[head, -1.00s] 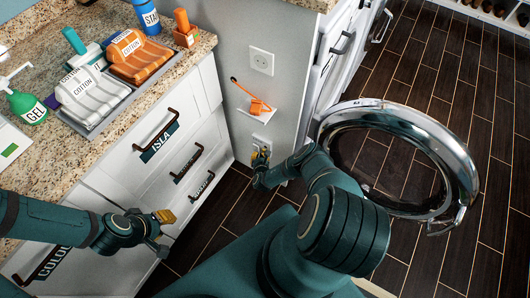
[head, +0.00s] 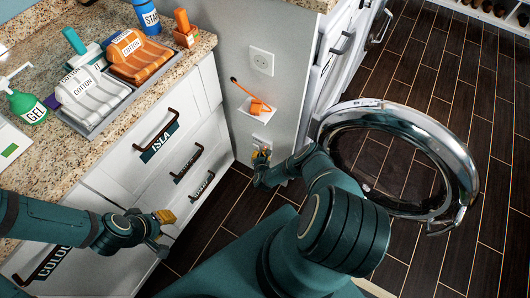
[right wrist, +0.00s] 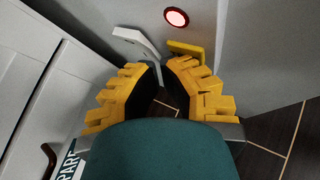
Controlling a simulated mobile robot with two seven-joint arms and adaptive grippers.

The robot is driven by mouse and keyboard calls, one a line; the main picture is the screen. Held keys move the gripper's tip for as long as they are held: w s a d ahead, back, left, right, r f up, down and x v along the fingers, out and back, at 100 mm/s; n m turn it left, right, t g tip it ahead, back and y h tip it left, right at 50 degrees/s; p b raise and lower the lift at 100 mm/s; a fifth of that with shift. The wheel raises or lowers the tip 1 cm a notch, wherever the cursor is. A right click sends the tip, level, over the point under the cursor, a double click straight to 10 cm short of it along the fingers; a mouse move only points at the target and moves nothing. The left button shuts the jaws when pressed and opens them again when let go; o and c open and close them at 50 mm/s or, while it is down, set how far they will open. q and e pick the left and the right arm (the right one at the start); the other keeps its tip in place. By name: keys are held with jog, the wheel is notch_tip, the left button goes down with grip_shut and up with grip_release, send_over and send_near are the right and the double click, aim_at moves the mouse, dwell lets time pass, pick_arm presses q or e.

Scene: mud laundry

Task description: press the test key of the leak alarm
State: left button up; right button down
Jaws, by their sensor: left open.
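The head view shows a small white fitting (head: 263,140) low on the grey panel, partly hidden by my right gripper (head: 261,156). The right wrist view shows a round lit pinkish-red lamp (right wrist: 176,17), a pale angled lever-like piece (right wrist: 137,41) and a yellow piece (right wrist: 188,49). I cannot tell which part is the alarm's test key. My right gripper (right wrist: 164,72) points towards these parts, its fingertips close together with a narrow gap and nothing visible between them. Contact with the parts is unclear. My left gripper (head: 166,230) is open and empty by the drawer fronts.
A white outlet (head: 262,60) and an orange object on a small white shelf (head: 253,113) are above my right gripper. White labelled drawers (head: 165,135) stand to the left. An open round machine door (head: 465,165) juts out at right. Dark floor lies below.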

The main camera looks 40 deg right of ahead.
jog(key=shift+s+a, duration=0.3)
jog(key=shift+a, duration=0.35)
jog(key=shift+s+a, duration=0.3)
jog(key=shift+a, duration=0.45)
jog(key=shift+s+a, duration=0.35)
jog(key=shift+a, duration=0.45)
jog(key=shift+s+a, duration=0.3)
jog(key=shift+a, duration=0.45)
